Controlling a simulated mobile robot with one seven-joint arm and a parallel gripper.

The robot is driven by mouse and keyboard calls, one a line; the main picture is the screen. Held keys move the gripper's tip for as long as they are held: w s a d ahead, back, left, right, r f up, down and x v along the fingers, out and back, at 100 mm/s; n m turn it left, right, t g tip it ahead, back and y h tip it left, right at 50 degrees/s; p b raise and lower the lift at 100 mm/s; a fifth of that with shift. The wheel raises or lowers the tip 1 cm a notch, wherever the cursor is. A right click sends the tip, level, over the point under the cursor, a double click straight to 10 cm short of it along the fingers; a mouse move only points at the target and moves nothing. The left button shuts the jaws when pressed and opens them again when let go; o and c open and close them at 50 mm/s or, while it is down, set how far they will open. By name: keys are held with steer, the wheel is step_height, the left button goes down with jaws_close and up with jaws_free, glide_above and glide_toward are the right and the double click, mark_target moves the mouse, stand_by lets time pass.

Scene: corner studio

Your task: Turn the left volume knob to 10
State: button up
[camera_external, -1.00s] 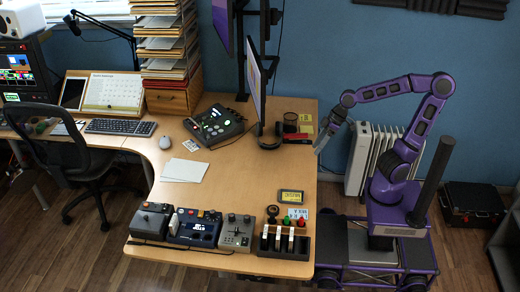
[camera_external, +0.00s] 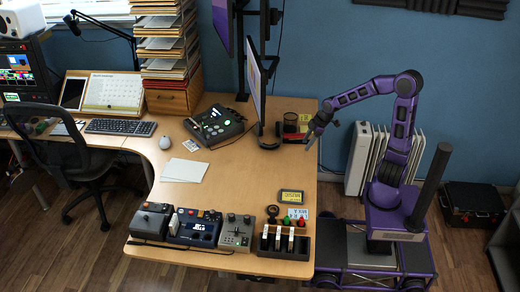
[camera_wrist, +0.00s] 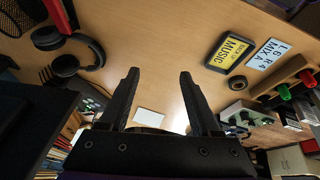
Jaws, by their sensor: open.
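My gripper (camera_external: 311,140) hangs beside the desk's right edge, near the monitor's foot. In the wrist view the gripper (camera_wrist: 158,80) has its two black fingers apart with nothing between them. A white card (camera_wrist: 270,54) seems to read "L 6 R 4 MIX A". I cannot tell which knob is left volume or its setting.
A yellow-black "MUSIC" box (camera_external: 291,196) lies behind the knobs. A grey box with knobs (camera_external: 236,232) and two darker boxes stand further left. The monitor (camera_external: 254,85), headphones (camera_wrist: 75,60) and a dark cup (camera_external: 290,122) are near my gripper. The middle right desktop is clear.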

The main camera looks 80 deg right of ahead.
steer(key=w+a+r+n+h+p, duration=0.2)
steer(key=w+a+r+n, duration=0.8)
steer(key=w+r, duration=0.3)
steer(key=n+g+y+p, duration=0.3)
steer(key=n+g, duration=0.2)
steer(key=n, duration=0.7)
glide_above(247, 217)
step_height(247, 217, down, 10)
step_height(247, 217, down, 16)
steer(key=shift+w+f+b, duration=0.1)
steer(key=shift+f+b, duration=0.1)
steer(key=shift+b, duration=0.4)
jaws_close()
